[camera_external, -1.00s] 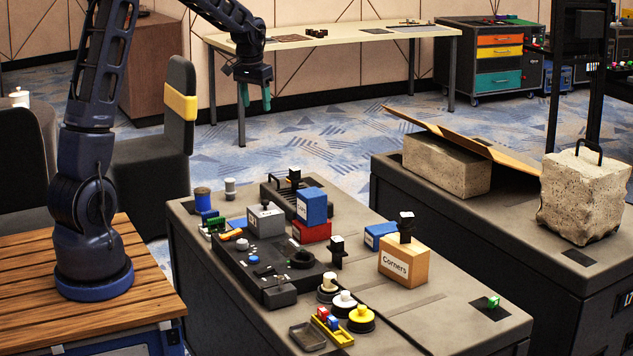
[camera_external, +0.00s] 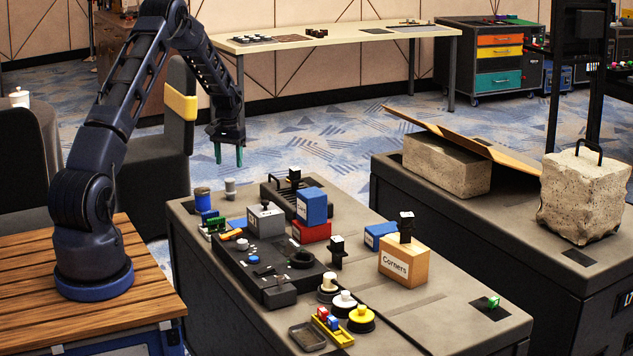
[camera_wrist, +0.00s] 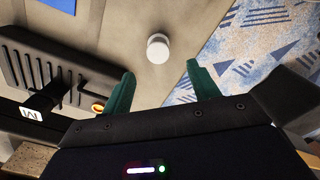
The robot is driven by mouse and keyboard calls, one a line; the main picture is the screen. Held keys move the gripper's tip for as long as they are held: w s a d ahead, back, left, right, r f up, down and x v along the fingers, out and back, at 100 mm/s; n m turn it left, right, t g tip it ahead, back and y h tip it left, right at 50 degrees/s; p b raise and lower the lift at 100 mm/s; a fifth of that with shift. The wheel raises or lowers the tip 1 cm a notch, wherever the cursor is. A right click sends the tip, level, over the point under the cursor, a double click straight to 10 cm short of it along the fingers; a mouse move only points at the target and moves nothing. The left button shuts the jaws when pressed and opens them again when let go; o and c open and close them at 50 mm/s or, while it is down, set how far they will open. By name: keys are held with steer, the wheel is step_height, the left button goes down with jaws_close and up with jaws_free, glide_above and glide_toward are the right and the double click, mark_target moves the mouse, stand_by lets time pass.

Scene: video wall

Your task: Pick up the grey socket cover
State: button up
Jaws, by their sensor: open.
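A small light grey cylinder with a pale top (camera_external: 230,189) stands upright at the far edge of the grey workbench (camera_external: 440,318). It looks like the likeliest grey socket cover, but I cannot confirm this. In the wrist view the pale cylinder (camera_wrist: 158,48) stands apart, beyond the gap between my green fingers. My gripper (camera_external: 229,155) is open and empty, pointing down above and behind the cylinder in the external view. In the wrist view both fingertips of my gripper (camera_wrist: 158,75) are spread apart, with nothing between them.
A black ribbed tray (camera_wrist: 40,66) lies left of the cylinder in the wrist view. A blue spool (camera_external: 203,201), a grey box with a knob (camera_external: 266,219) and a blue box (camera_external: 312,206) stand nearby. Patterned carpet lies beyond the bench edge.

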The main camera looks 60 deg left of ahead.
mark_target(230, 189)
step_height(230, 189, down, 6)
steer(key=shift+s+a+f, duration=0.1)
steer(key=shift+d+f, duration=0.15)
steer(key=shift+f, duration=1.15)
steer(key=shift+d+f, duration=0.15)
steer(key=shift+f, duration=1.1)
steer(key=shift+c, duration=0.2)
steer(key=c, duration=1)
